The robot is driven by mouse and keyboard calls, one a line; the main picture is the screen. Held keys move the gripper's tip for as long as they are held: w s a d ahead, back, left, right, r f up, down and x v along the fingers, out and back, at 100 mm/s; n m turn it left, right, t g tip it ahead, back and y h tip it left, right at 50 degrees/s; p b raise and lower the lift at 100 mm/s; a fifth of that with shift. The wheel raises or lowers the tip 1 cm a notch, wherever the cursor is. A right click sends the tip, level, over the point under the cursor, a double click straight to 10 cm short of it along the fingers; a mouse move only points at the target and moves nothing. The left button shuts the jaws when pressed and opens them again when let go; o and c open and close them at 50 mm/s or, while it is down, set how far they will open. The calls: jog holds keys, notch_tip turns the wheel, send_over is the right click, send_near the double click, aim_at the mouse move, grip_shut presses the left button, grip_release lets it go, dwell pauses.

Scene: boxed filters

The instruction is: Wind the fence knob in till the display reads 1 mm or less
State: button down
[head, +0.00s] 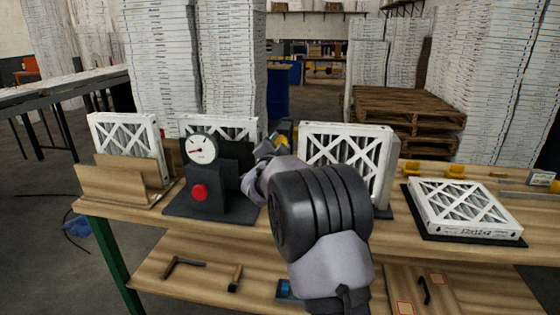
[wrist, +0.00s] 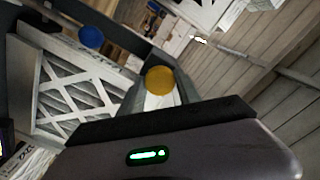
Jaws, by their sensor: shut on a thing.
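My gripper (head: 262,153) is in the middle of the head view, just right of the dial fixture, its fingertips mostly hidden by my own wrist. In the wrist view a round yellow knob (wrist: 160,80), which looks like the fence knob, sits straight ahead at the grey finger ends. My gripper is shut on it, though the contact itself is hard to see. A round dial gauge (head: 202,149) with a white face stands left of my gripper; its reading is too small to tell. I see no legible millimetre display.
A pleated filter (head: 343,150) stands upright right of my gripper. Another filter (head: 466,209) lies flat on a dark base at right. A third (head: 126,145) stands in a wooden holder at left. A red button (head: 199,192) is below the dial. A blue disc (wrist: 91,37) shows beyond.

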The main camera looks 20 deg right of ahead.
jog(key=shift+f+m+b, duration=0.1)
jog(key=shift+m+b, duration=1.3)
jog(key=shift+b, duration=0.25)
jog(key=c, duration=0.9)
grip_release()
jog(key=shift+o, duration=0.2)
jog(key=shift+s+a, duration=0.1)
jog(key=p+v, duration=0.1)
jog(key=v, duration=1.6)
jog(key=shift+p, duration=0.35)
jog(key=shift+s+a, duration=0.1)
